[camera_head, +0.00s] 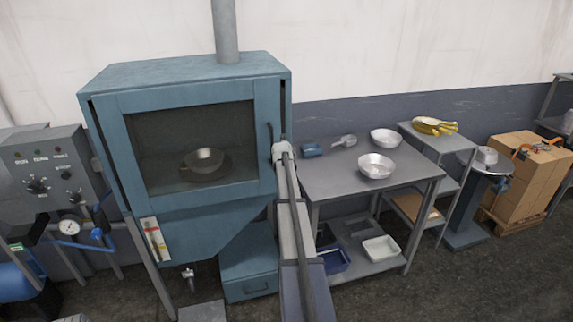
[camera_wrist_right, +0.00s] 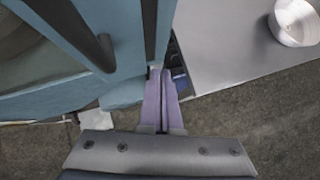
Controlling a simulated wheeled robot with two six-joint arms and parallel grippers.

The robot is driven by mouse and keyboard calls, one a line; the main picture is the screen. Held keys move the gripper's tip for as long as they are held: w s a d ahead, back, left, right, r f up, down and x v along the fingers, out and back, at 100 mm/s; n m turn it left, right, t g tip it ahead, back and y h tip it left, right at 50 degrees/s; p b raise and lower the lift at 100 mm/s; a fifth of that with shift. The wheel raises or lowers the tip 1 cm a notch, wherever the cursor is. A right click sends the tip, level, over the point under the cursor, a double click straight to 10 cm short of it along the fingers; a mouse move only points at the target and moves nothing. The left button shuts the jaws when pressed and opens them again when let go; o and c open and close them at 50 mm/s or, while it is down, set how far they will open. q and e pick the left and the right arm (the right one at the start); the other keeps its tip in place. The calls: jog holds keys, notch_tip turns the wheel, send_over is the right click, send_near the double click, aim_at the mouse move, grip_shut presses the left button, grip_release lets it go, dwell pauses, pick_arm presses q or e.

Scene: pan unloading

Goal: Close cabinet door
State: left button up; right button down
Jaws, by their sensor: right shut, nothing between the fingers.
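The blue cabinet (camera_head: 185,72) stands left of centre in the head view. Its door (camera_head: 195,202) has a large window and a dark upright handle (camera_head: 270,134) near its right edge. The door looks nearly flush with the front; I cannot tell if it is fully shut. In the right wrist view the door (camera_wrist_right: 75,85) and handle (camera_wrist_right: 82,30) are at the upper left. My right gripper (camera_head: 282,150) is shut and empty beside the door's right edge. Its fingers (camera_wrist_right: 162,78) lie together there; contact is unclear. My left gripper is out of view.
A metal pan (camera_head: 204,160) shows behind the window. The grey table (camera_head: 340,183) right of the cabinet carries two metal bowls and a scoop. A control panel (camera_head: 40,165) stands at left. Cardboard boxes (camera_head: 530,175) stand at far right. Open floor lies in front of the table.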

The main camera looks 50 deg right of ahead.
jog(key=s+a+r+p, duration=0.3)
jog(key=s+r+p, duration=0.2)
jog(key=shift+r, duration=0.4)
jog(key=shift+a, duration=0.1)
jog(key=a+f+m+y+b, duration=0.2)
jog(key=a+f+m, duration=0.1)
jog(key=a, duration=1.1)
jog(key=a+f+m+g+y+b, duration=0.15)
jog(key=a+f+m, duration=0.25)
jog(key=a, duration=1.1)
jog(key=a+f+m+y+b, duration=0.1)
jog(key=a+f+m+b, duration=0.15)
jog(key=a, duration=1.15)
jog(key=s+a+f+m+g+b, duration=0.2)
jog(key=s+a+m, duration=0.4)
jog(key=s+a, duration=0.4)
jog(key=s+a+f+m+g+y+b, duration=0.1)
jog(key=s+a+f+m, duration=0.3)
jog(key=s+a, duration=0.7)
jog(key=a+m+g+b, duration=0.1)
jog(key=a+m, duration=0.1)
jog(key=a, duration=0.4)
jog(key=shift+s+f, duration=0.25)
jog(key=shift+f, duration=0.05)
